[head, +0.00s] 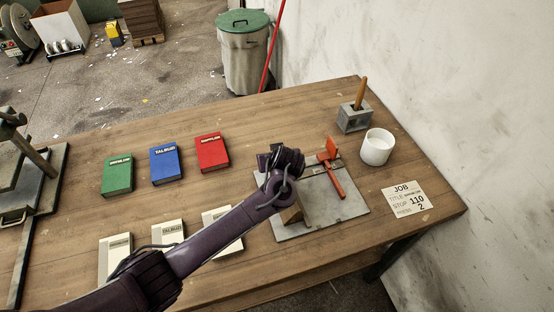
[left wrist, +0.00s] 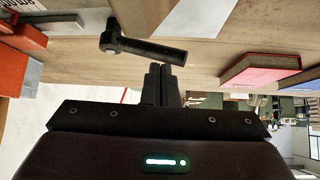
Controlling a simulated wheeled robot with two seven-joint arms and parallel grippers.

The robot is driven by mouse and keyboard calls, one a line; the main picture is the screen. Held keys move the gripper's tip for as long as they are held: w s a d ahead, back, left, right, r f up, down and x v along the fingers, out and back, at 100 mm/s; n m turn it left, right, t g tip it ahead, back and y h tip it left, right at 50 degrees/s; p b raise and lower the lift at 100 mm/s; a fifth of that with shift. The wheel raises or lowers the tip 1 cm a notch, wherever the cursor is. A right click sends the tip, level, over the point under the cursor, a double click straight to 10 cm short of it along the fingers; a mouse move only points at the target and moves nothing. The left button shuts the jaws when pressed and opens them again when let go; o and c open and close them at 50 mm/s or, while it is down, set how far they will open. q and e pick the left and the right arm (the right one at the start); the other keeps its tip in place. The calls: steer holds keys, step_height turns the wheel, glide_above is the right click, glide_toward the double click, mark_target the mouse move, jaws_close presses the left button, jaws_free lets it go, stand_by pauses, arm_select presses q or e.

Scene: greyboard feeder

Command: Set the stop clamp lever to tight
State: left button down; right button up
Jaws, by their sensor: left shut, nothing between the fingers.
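The stop clamp lever (left wrist: 150,48) is a black handle with a round hub at its left end, seen in the left wrist view. It lies nearly level in that picture, tilting down to the right. My left gripper (left wrist: 164,72) is shut and empty, its fingertips just below the lever's handle in the picture. I cannot tell whether they touch it. In the head view my left gripper (head: 280,162) is over the left edge of the grey plate (head: 345,208), and my arm hides much of that area. I cannot make out the lever there. My right gripper is out of view.
An orange-red handled part (head: 333,175) stands on the plate. A grey block with a wooden stick (head: 354,116), white cup (head: 377,147) and job card (head: 407,198) are to the right. Green (head: 117,176), blue (head: 166,163) and red (head: 212,153) books lie left, with pale books below.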

arm_select(q)
steer(key=shift+w+a+r, duration=0.2)
steer(key=shift+w+r, duration=0.1)
steer(key=shift+w, duration=0.25)
steer(key=shift+w+a+r, duration=0.2)
steer(key=shift+w+r, duration=0.1)
steer(key=shift+w, duration=0.25)
steer(key=shift+s+d+r, duration=0.4)
steer(key=shift+r, duration=0.15)
steer(key=v, duration=0.7)
steer(key=shift+d, duration=0.4)
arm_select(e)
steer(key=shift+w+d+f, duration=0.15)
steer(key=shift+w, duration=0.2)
arm_select(q)
steer(key=shift+s+r, duration=0.15)
steer(key=shift+r, duration=0.05)
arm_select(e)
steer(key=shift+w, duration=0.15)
